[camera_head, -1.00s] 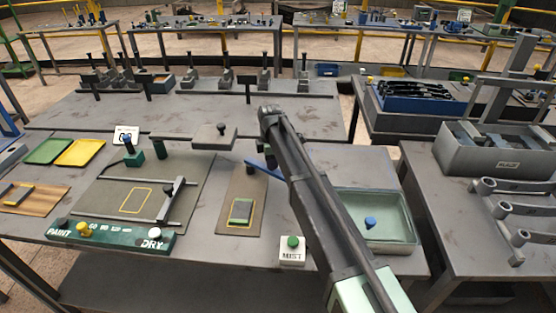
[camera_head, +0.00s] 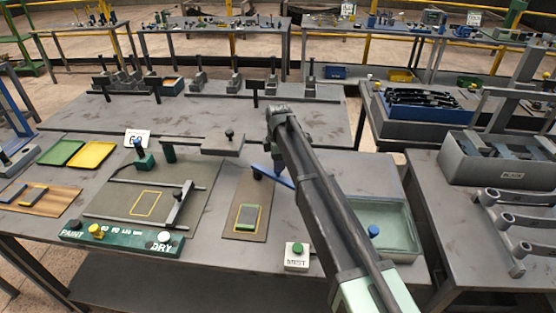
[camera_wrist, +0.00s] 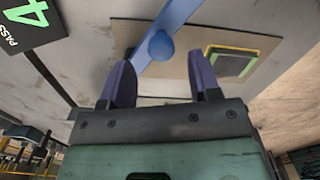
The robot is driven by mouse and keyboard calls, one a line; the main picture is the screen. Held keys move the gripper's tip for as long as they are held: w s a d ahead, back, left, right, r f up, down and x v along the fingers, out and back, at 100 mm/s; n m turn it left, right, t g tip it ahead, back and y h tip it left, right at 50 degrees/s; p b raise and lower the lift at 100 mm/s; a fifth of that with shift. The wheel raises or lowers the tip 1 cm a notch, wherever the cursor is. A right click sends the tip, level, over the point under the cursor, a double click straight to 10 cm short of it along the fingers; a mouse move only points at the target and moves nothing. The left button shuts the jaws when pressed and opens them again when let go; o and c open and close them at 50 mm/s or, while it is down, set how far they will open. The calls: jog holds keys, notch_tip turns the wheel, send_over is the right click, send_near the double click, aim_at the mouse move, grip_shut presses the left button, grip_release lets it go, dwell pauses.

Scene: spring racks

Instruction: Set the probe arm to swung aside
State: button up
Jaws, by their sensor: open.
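The probe arm appears as a blue bar (camera_head: 280,178) beside the small mat in the head view, partly hidden by my own arm. In the wrist view the blue bar (camera_wrist: 173,22) runs from the top edge down towards the left finger. A round blue knob (camera_wrist: 160,46) stands on it. My gripper (camera_wrist: 160,58) is open, with its two purple fingers to either side of the knob. The left finger lies close to the bar; I cannot tell if they touch. My fingers are hidden behind my arm in the head view.
A green-edged block (camera_head: 248,216) lies on the small mat (camera_head: 236,190). A MIST button box (camera_head: 297,256), a pale green tray (camera_head: 410,240) and a flat plate with a black knob (camera_head: 222,145) are nearby. A "4 PASS" sign (camera_wrist: 35,22) shows in the wrist view.

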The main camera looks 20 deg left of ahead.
notch_tip(320, 180, up, 7)
jog(key=p, duration=0.5)
jog(key=shift+r+p, duration=0.15)
jog(key=shift+p, duration=0.15)
jog(key=s+d+m, duration=0.7)
jog(key=s+d, duration=0.1)
jog(key=d, duration=0.6)
jog(key=s+d+f+m+b, duration=0.1)
jog(key=s+d+m, duration=0.7)
jog(key=d, duration=0.6)
jog(key=s+d+m+b, duration=0.1)
jog(key=s+d+m, duration=0.7)
jog(key=d, duration=0.5)
jog(key=shift+s+d+f, duration=0.4)
jog(key=shift+s, duration=0.75)
